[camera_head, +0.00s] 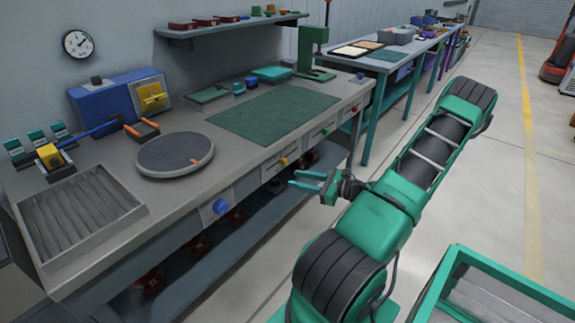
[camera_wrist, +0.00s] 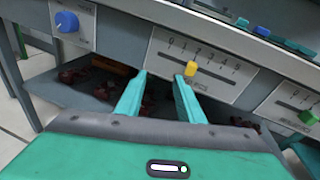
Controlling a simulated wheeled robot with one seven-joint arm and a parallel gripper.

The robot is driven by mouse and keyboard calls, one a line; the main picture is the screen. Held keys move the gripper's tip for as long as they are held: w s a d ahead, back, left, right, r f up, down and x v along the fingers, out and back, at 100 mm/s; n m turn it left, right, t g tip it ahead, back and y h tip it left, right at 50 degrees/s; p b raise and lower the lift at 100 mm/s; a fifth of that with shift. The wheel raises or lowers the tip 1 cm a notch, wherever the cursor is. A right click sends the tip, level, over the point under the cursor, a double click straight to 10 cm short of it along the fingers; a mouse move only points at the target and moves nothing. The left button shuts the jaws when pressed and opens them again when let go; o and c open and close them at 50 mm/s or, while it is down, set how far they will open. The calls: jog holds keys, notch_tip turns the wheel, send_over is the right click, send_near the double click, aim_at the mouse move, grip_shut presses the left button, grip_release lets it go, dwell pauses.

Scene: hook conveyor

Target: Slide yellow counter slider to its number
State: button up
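The yellow slider (camera_head: 283,161) sits on a pale panel on the bench's front face. The exact number at the slider is too small to tell. My gripper (camera_head: 306,181) is in front of the bench, close to this panel. In the wrist view my gripper (camera_wrist: 161,77) is open and empty. Its right fingertip appears near the slider, just below it; I cannot tell whether they touch.
A blue knob (camera_head: 220,206) is on the panel to the left. A green slider (camera_head: 326,131) and a red slider (camera_head: 354,108) are on panels to the right. The bench top holds a round turntable (camera_head: 175,154) and a green mat (camera_head: 273,113). A lower shelf runs beneath.

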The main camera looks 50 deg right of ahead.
aim_at(287, 163)
jog(key=s+d+m+t+h, duration=0.2)
jog(key=d+m+h, duration=0.1)
jog(key=d+m, duration=0.15)
jog(key=shift+n, duration=0.25)
jog(key=w, duration=1.1)
jog(key=shift+a+r, duration=0.2)
jog(key=shift+a, duration=0.15)
grip_shut()
